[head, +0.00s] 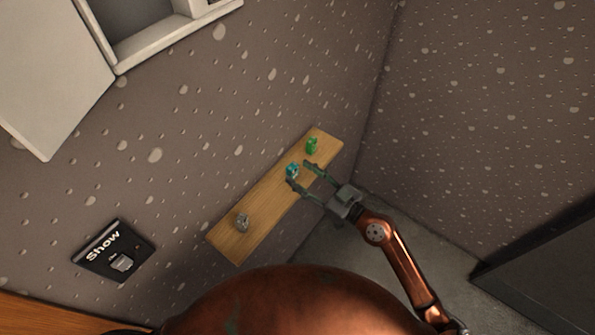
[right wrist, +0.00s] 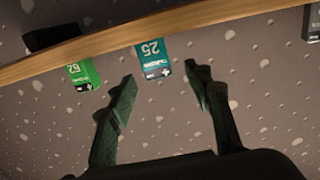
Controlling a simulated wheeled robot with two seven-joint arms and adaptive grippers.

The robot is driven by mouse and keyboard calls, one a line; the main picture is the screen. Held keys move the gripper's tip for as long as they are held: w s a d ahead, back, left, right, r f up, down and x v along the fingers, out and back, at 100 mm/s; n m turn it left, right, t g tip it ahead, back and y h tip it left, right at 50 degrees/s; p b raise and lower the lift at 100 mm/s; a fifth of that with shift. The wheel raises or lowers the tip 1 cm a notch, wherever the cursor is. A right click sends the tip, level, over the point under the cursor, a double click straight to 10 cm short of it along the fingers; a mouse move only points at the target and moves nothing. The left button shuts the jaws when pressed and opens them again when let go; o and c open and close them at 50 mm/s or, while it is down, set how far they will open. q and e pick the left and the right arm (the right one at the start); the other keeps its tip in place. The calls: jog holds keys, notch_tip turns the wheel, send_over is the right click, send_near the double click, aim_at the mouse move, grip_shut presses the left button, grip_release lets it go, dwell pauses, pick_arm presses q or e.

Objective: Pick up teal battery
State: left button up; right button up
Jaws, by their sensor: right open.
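The teal battery (head: 292,170) stands on a narrow wooden shelf (head: 262,205) on the wall, between a green battery (head: 312,146) and a grey one (head: 243,222). In the right wrist view the teal battery (right wrist: 153,60) bears the number 25 and shows between and beyond the fingertips. My right gripper (head: 299,174) is open and empty, its fingertips close to the teal battery. I cannot tell whether a fingertip touches it. In the right wrist view the green battery (right wrist: 83,75) lies left of the right gripper (right wrist: 160,75). My left gripper is not in view.
A black panel marked "Show" (head: 113,250) with a fader is on the wall at the lower left. An open white cabinet (head: 150,40) hangs at the upper left. A side wall (head: 480,110) rises right of the shelf. A dark box (head: 545,270) stands at the lower right.

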aim_at(292, 170)
jog(key=shift+x, duration=1.35)
jog(key=shift+d+f, duration=0.1)
jog(key=shift+c, duration=0.4)
jog(key=c, duration=1.1)
jog(key=shift+c, duration=0.3)
